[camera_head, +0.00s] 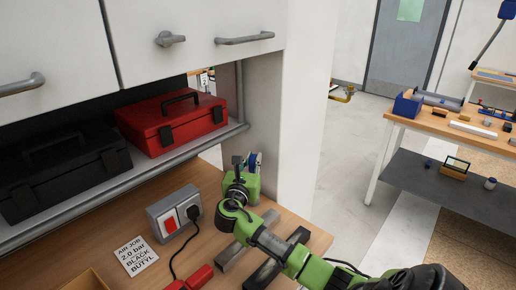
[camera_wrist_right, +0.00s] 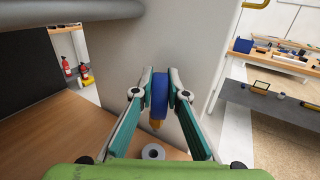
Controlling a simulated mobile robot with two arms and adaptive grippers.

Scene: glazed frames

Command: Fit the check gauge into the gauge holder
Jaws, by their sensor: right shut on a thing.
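My right gripper (camera_wrist_right: 160,88) is shut on the check gauge (camera_wrist_right: 159,94), a blue disc with a brass-coloured stem pointing down. In the head view the right gripper (camera_head: 246,160) is at the back right end of the wooden bench, and a bit of the blue gauge (camera_head: 253,158) shows there. A light grey round piece with a dark hole (camera_wrist_right: 153,151), seemingly the gauge holder, stands on the bench below the stem in the right wrist view. The stem and this piece appear apart. In the head view my arm hides that piece. My left gripper is not in view.
A grey upright panel (camera_wrist_right: 190,60) stands close behind the gauge. A red toolbox (camera_head: 172,122) and a black case (camera_head: 62,172) sit on the shelf. A switch box (camera_head: 172,214), paper note (camera_head: 136,256) and grey metal bars (camera_head: 247,243) are on the bench.

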